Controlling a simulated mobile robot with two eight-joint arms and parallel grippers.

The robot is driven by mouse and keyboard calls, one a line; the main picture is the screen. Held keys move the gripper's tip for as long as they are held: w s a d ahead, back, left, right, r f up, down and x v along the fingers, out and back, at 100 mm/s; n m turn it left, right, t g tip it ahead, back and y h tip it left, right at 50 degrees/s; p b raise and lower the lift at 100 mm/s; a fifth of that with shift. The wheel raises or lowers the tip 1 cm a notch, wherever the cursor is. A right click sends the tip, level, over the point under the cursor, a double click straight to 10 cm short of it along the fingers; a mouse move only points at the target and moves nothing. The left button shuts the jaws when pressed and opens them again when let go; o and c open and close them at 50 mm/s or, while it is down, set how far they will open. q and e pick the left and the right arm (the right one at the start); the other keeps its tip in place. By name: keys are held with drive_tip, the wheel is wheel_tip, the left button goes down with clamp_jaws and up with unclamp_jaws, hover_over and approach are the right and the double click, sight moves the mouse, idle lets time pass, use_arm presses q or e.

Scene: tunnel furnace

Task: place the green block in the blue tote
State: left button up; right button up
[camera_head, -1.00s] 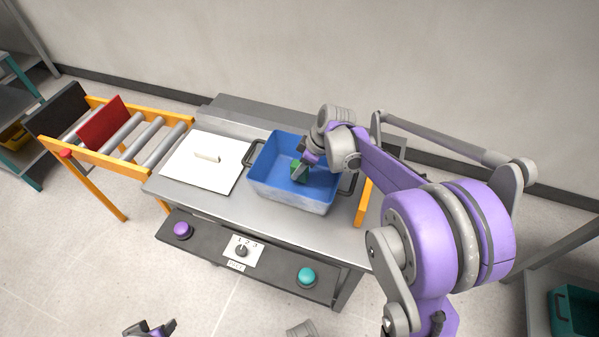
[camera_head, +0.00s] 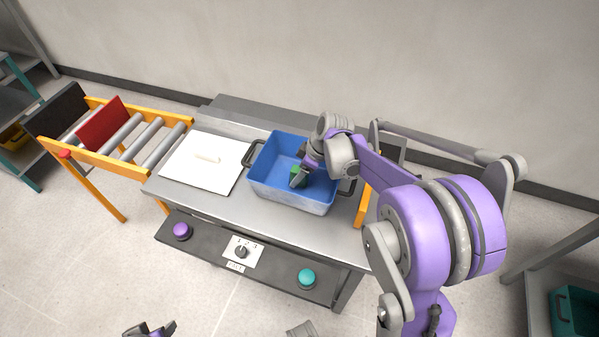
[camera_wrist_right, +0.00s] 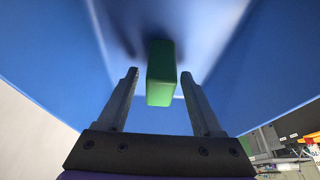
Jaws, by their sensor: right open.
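The blue tote (camera_head: 270,166) stands on the metal table and also fills much of the right wrist view (camera_wrist_right: 45,60). The green block (camera_head: 295,171) is inside the tote, partly hidden by my right gripper in the head view. My right gripper (camera_head: 299,181) reaches down into the tote. In the right wrist view, the green block (camera_wrist_right: 161,75) shows between and beyond the open fingers of my right gripper (camera_wrist_right: 163,100), with a gap on each side. My left gripper (camera_head: 150,329) is at the bottom edge, only partly in view, away from the table.
A white panel with a handle (camera_head: 200,172) lies left of the tote. A roller conveyor (camera_head: 120,137) with a red flap stands farther left. An orange bar (camera_head: 362,204) is right of the tote. The front panel carries a purple button (camera_head: 182,231) and a teal button (camera_head: 307,278).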

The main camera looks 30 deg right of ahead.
drive_tip(key=p+v, duration=0.2)
drive_tip(key=v, duration=0.9)
drive_tip(key=s+a+f+m+h, duration=0.1)
drive_tip(key=s+a+m, duration=0.3)
drive_tip(key=s, duration=0.6)
drive_tip(key=s+a+f+m+t+h, duration=0.1)
drive_tip(key=s+a+f+m, duration=0.3)
drive_tip(key=s+a, duration=0.5)
drive_tip(key=shift+s+t+h, duration=0.3)
drive_tip(key=shift+s+h, duration=0.15)
drive_tip(key=shift+h, duration=0.05)
